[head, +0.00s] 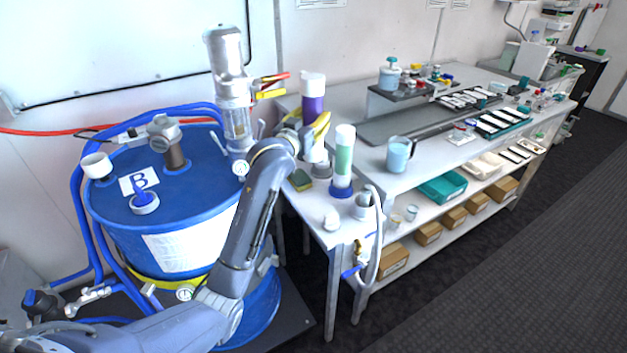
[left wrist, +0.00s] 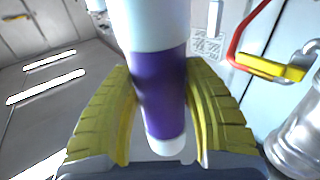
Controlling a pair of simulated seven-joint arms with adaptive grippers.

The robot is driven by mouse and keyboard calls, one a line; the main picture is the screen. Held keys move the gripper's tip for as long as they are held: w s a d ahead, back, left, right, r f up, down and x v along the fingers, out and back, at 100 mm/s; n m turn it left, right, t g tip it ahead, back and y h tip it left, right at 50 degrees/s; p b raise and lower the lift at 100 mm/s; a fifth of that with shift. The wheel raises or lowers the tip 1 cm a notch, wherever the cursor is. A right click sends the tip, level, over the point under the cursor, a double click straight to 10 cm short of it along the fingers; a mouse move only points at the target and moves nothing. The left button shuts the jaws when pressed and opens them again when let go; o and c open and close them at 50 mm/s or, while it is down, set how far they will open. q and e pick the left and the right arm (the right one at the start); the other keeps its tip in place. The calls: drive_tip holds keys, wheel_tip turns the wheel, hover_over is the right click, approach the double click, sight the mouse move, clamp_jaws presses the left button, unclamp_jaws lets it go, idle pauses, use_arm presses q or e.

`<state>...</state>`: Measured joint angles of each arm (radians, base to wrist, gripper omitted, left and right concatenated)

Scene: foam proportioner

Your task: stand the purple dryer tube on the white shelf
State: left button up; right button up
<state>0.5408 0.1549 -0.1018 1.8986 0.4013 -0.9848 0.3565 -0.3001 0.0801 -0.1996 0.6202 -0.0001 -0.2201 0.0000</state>
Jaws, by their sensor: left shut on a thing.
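The purple dryer tube (head: 313,106) has white ends and stands roughly upright in the head view. My left gripper (head: 321,125) has yellow fingers and is shut on it. In the left wrist view the tube (left wrist: 158,88) runs between the yellow fingers of the left gripper (left wrist: 163,100), slightly tilted in the picture. The white shelf (head: 318,229) is the narrow white surface at the near end of the bench. The held tube is at its back part; whether its lower end touches the surface I cannot tell. My right gripper is not in view.
A green-and-white tube (head: 344,158) with a blue base stands just right of the held tube. A green-yellow sponge (head: 300,180) and a white rounded object (head: 331,221) lie on the shelf. A blue drum (head: 180,215) and clear metal-capped cylinder (head: 235,115) stand left.

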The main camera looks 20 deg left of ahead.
use_arm(q)
wheel_tip(320, 180, down, 19)
drive_tip(key=shift+f, duration=0.15)
idle(0.5)
drive_tip(key=o, duration=1.5)
drive_tip(key=shift+f, duration=0.15)
